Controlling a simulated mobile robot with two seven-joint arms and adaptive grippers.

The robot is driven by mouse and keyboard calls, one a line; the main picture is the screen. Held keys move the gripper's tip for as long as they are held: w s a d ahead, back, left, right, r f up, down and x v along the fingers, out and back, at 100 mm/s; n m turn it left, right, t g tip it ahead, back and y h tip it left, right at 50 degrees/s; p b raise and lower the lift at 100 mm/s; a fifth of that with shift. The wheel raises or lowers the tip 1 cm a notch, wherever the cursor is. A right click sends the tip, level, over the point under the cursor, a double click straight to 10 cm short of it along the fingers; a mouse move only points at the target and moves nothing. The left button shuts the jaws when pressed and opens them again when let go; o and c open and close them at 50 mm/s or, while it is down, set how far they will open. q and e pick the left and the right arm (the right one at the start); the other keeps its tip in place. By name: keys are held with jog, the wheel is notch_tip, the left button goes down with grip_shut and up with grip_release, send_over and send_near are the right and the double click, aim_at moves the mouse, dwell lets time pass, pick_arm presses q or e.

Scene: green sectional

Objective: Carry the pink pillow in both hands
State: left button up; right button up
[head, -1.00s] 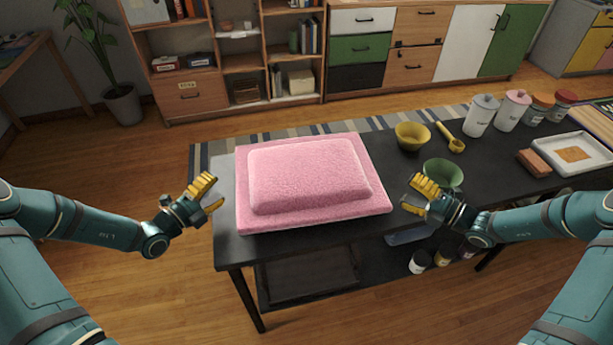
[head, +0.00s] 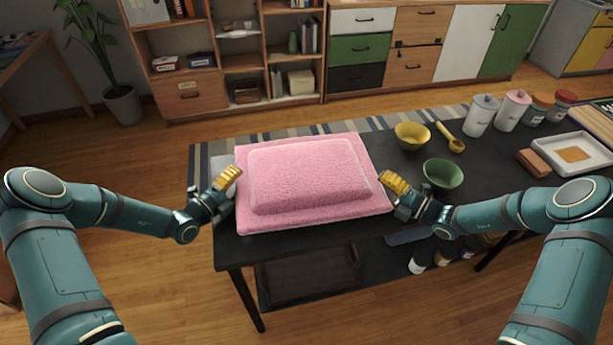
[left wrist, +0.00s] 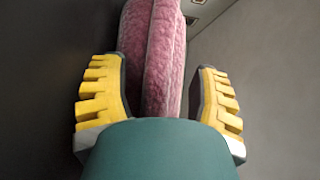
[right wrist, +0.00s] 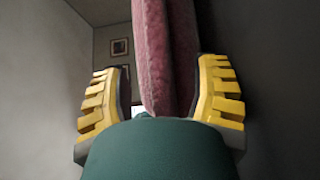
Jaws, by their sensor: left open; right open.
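The pink pillow (head: 310,175) lies flat on the left part of the black table (head: 245,248). My left gripper (head: 228,187) is at the pillow's left edge, and my right gripper (head: 396,190) is at its right edge. In the left wrist view the pillow's edge (left wrist: 155,60) stands between the open fingers of my left gripper (left wrist: 160,100), with a gap on each side. In the right wrist view the pillow's edge (right wrist: 155,60) is between the open fingers of my right gripper (right wrist: 160,100), nearer the right finger. Neither gripper is closed on it.
A green bowl (head: 443,174) stands close to my right gripper. A yellow bowl (head: 412,135), a yellow scoop (head: 449,137), canisters (head: 481,115), a brown block (head: 534,162) and a white tray (head: 575,155) are farther right. Jars stand on the lower shelf.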

pick_arm(q)
grip_shut()
pick_arm(e)
grip_shut()
pick_arm(q)
jog(key=shift+r, duration=0.2)
pick_arm(e)
jog(key=shift+a+r, duration=0.1)
jog(key=shift+r, duration=0.1)
